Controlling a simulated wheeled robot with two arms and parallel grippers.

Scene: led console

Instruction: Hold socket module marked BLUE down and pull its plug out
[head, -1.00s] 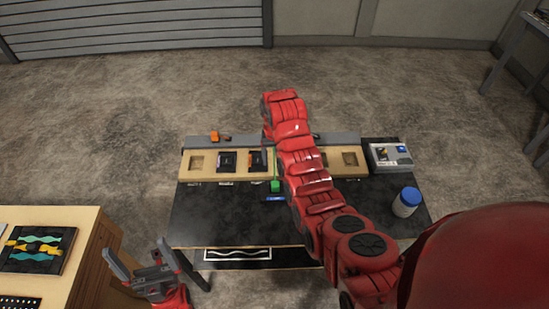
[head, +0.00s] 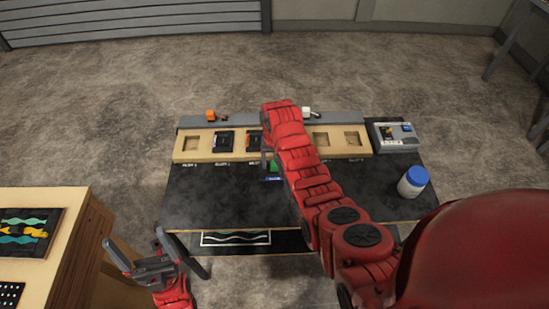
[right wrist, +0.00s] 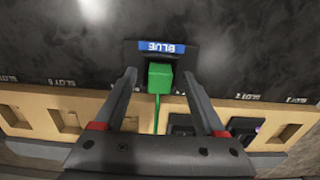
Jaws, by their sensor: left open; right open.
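The socket module marked BLUE (right wrist: 188,48) lies on the dark table top, a dark block with a blue label that reads upside down in the right wrist view. A green plug (right wrist: 160,77) sits at it, with a green cable running to the wooden rack. My right gripper (right wrist: 158,74) is open, one finger on each side of the plug, with gaps; its height above the module is unclear. In the head view the plug (head: 273,168) shows beside my right arm, which hides most of that gripper. My left gripper (head: 133,243) is open and empty, left of the table's front edge.
The wooden rack (head: 188,155) has empty slots and slots with dark modules. Behind it, an orange piece (head: 211,114) and a white piece (head: 306,112) sit on a grey rail. A grey box (head: 397,137) and a blue-capped jar (head: 413,181) stand right. A wooden cabinet (head: 75,245) stands left.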

